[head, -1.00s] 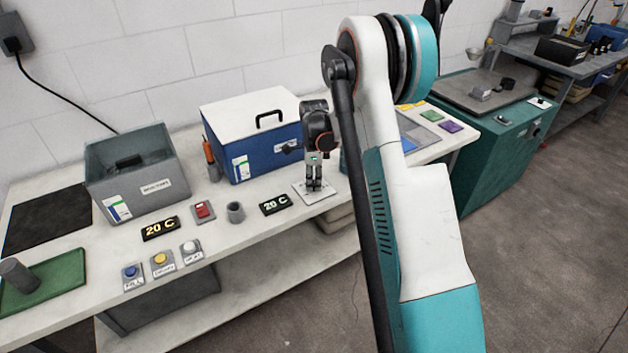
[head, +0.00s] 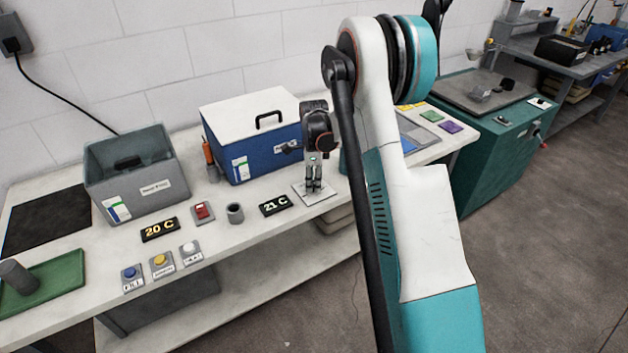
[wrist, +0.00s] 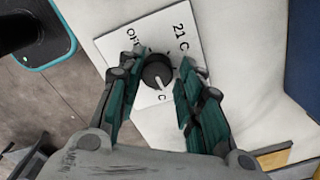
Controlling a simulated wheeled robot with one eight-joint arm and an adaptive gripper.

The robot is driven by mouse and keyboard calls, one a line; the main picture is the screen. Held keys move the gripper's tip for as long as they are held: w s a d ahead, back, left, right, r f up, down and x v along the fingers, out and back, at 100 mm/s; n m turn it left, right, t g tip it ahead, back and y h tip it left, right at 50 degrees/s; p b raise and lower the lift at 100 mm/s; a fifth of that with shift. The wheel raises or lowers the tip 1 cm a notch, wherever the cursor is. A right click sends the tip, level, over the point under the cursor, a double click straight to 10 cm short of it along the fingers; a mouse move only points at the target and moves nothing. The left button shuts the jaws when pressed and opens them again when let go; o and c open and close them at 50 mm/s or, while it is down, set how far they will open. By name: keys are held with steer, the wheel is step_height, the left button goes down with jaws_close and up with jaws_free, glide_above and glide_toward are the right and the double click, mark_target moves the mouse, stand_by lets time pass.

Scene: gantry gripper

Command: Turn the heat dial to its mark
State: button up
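The heat dial is a round black knob (wrist: 158,71) on a white plate (wrist: 147,119) marked "OFF" and "21 C"; a third label ending in "C" is partly hidden. A light pointer line shows on the knob's lower part, on the side away from "OFF". In the head view the plate (head: 327,188) lies on the bench under my gripper (head: 313,190), and the knob is hard to make out. In the wrist view my gripper (wrist: 162,62) is open, one finger on each side of the knob, with a gap visible on the right. A display (head: 275,205) reads 21 C.
Another display (head: 160,229) reads 20 C. A blue box (head: 255,145) stands close behind my gripper. Several push buttons sit at the bench's front edge.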

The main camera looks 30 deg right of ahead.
steer(key=shift+s+a, duration=0.1)
steer(key=shift+s, duration=0.05)
steer(key=shift+r, duration=0.45)
step_height(320, 180, up, 11)
stand_by(0.4)
